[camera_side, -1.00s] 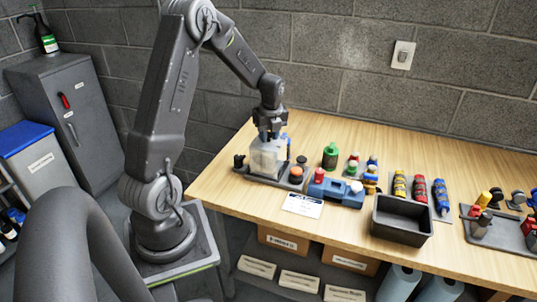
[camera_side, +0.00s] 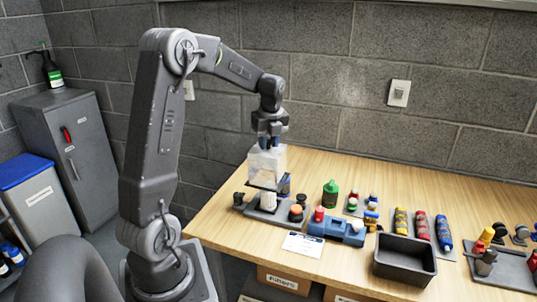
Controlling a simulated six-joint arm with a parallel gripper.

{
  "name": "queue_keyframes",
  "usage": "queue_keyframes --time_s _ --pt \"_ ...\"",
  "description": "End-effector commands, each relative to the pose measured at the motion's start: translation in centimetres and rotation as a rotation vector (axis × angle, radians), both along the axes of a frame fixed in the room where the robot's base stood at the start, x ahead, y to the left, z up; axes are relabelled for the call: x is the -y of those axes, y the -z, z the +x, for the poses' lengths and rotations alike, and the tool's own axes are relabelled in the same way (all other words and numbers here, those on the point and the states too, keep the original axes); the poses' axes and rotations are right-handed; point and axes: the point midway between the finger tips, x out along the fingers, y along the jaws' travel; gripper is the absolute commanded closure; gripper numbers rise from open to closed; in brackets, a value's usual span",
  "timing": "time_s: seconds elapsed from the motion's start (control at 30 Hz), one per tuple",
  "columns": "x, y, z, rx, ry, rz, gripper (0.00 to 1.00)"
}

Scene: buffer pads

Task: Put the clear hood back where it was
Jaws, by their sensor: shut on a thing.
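The clear hood (camera_side: 266,164) is a boxy translucent cover, held up in the air by my gripper (camera_side: 269,146). My gripper is shut on the top of the hood and points down. Below the hood is a dark grey base plate (camera_side: 281,221) at the table's left end. A white cylinder (camera_side: 268,201) stands on the plate just under the hood's lower edge. An orange-topped knob (camera_side: 296,212) and a small black part (camera_side: 239,199) are on the plate too. A dark blue part (camera_side: 285,186) shows just right of the hood, partly hidden by it.
A green bottle (camera_side: 330,195) stands behind the case. A black bin (camera_side: 405,262) is farther right. Bare wood lies along the table's back.

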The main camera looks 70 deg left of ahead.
Motion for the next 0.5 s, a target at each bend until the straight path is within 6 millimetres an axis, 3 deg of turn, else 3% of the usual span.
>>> queue_keyframes --time_s 0.2,0.5 --pt "-0.1 -4.7 0.1 0.006 0.000 0.004 1.00" --pt "-7.1 -4.6 1.8 0.001 -0.006 0.000 1.00"
